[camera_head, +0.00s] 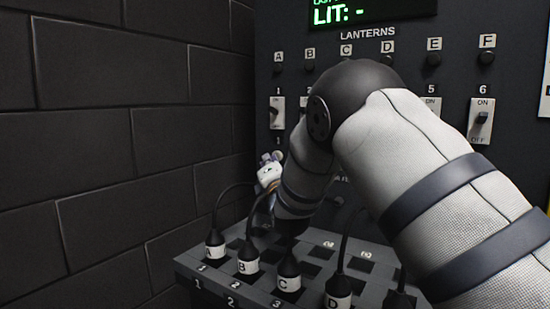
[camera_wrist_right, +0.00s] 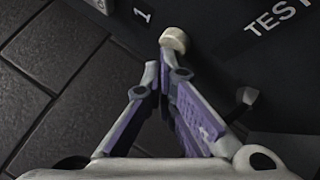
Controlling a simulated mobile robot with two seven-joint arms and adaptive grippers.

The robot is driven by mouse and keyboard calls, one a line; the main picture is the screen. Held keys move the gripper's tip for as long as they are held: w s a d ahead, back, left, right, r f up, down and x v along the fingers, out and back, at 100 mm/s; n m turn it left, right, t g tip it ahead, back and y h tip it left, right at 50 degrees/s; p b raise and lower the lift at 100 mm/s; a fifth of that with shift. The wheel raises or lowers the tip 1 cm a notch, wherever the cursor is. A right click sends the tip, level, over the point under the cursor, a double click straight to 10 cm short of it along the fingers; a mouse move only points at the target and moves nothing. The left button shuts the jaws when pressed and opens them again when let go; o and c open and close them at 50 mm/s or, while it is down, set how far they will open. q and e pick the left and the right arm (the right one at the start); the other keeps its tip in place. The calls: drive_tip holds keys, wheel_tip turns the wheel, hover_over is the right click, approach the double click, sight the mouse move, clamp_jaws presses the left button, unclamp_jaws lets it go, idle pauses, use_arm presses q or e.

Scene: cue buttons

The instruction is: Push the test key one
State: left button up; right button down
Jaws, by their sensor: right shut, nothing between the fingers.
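A pale round key (camera_wrist_right: 173,39) stands out from the dark panel in the right wrist view, near a "1" label (camera_wrist_right: 142,16) and a "TEST" sign (camera_wrist_right: 278,20). My right gripper (camera_wrist_right: 160,72) is shut and empty. Its fingertips are right at the key's near edge, and I cannot tell whether they touch it. My left gripper is not in view.
The panel has a "LIT: -" display (camera_head: 345,15), lantern knobs A to F and on/off switches such as switch 6 (camera_head: 481,118). A socket board (camera_head: 262,292) with several black cabled plugs lies below. A brick wall (camera_head: 80,150) is close on the left. My right arm hides the panel's middle.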

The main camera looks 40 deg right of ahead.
drive_tip(key=shift+w+d, duration=0.1)
drive_tip(key=shift+d, duration=0.1)
drive_tip(key=shift+s+a, duration=0.3)
drive_tip(key=shift+a, duration=0.35)
drive_tip(key=shift+s+a, duration=0.4)
drive_tip(key=shift+a, duration=0.5)
drive_tip(key=shift+s+a, duration=0.35)
drive_tip(key=shift+a, duration=0.6)
drive_tip(key=shift+s+a, duration=0.4)
drive_tip(key=shift+a, duration=0.5)
